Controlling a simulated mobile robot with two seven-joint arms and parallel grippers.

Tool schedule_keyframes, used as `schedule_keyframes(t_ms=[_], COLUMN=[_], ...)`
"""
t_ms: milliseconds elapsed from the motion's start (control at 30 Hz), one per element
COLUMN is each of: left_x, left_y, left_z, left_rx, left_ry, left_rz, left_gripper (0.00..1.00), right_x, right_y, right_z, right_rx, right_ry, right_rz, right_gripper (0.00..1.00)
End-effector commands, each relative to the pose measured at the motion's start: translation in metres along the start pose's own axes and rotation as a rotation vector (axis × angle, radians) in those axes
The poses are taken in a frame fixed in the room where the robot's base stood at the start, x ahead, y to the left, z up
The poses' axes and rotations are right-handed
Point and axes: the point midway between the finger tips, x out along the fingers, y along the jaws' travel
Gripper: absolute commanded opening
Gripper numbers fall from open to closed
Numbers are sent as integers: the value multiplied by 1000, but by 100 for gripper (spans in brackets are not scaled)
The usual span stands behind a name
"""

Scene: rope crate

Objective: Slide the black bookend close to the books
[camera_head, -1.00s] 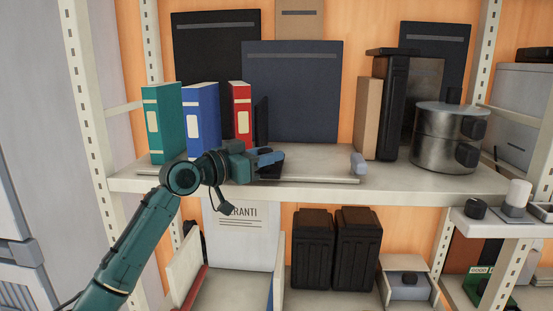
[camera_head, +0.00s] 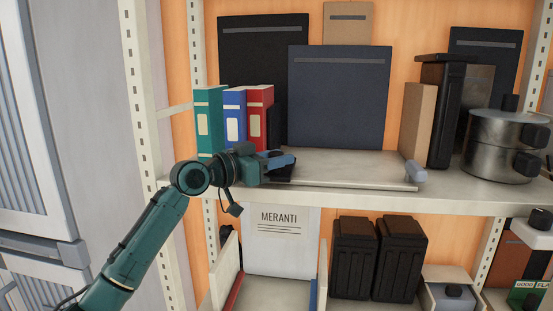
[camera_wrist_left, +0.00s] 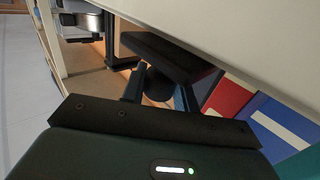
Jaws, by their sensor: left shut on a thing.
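The black bookend (camera_head: 276,128) stands upright at the right side of the red book (camera_head: 257,118). The blue book (camera_head: 234,118) and the teal book (camera_head: 210,122) stand to the left of the red one. My left gripper (camera_head: 284,165) is shut on the bookend's low front part at the shelf edge and hides part of it. In the left wrist view the fingers (camera_wrist_left: 158,88) close around a dark part below the bookend's black plate (camera_wrist_left: 170,52). There the red book (camera_wrist_left: 229,96) shows close beside the bookend; I cannot tell whether they touch. My right gripper is not in view.
A brown box (camera_head: 418,120) and a steel pot (camera_head: 500,145) stand further right. A dark blue panel (camera_head: 338,100) leans behind. Black bins (camera_head: 375,255) stand on the shelf below.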

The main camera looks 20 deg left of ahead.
Motion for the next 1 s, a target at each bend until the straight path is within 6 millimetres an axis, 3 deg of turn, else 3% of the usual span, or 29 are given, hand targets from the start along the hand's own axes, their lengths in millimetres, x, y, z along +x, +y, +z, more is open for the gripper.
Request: schedule_keyframes(t_ms=[267,300,367,733,1000], left_x=[0,0,0,-9,-64], left_y=[-1,-1,-1,-2,-1], left_z=[0,0,0,2,6], left_rx=[0,0,0,1,5], left_ry=[-1,-1,-1,-2,-4], left_rz=[-3,-3,-3,-3,-5], left_gripper=[0,33,38,38,38], right_x=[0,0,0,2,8], right_y=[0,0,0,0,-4], right_z=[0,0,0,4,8], right_rx=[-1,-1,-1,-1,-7], right_ry=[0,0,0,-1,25], right_rz=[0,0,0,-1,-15], right_gripper=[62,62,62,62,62])
